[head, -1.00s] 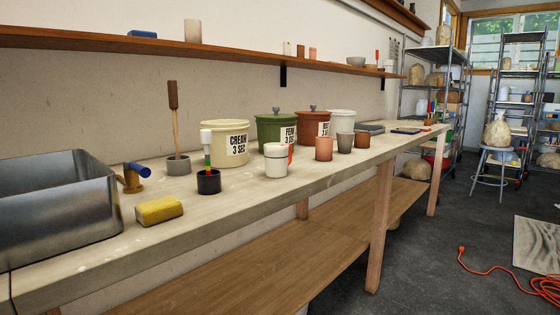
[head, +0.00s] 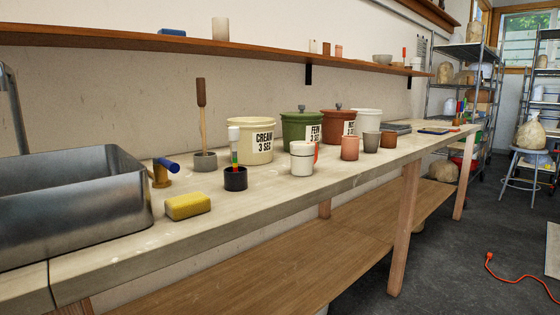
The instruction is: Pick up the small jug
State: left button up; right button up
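A small white vessel (head: 302,160) with a thin dark band stands upright on the workbench (head: 300,192), near the front edge. It is the most jug-like thing here, but I cannot make out a spout or handle for certain. A narrow orange-red thing shows at its right side; I cannot tell whether it is attached. Neither of my grippers is in view.
A black pot (head: 235,179) with a brush-like tool and a yellow sponge (head: 188,206) are left of the vessel. A cream bucket (head: 250,141) and green bucket (head: 301,130) stand behind. Terracotta cup (head: 350,149) is at right; metal sink (head: 75,205) at far left.

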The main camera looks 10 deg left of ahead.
aim_at(303, 155)
jog(key=i+l+u, duration=0.1)
jog(key=u, duration=0.25)
jog(key=i+l+u, duration=0.1)
jog(key=u, duration=0.25)
jog(key=i+l+u, duration=0.1)
jog(key=l+u, duration=0.25)
jog(key=i+l+u, duration=0.25)
jog(key=l, duration=0.4)
jog(key=l+u, duration=0.3)
jog(key=l, duration=0.4)
jog(key=i+l+u, duration=0.1)
jog(key=l+u, duration=0.15)
jog(key=l, duration=0.45)
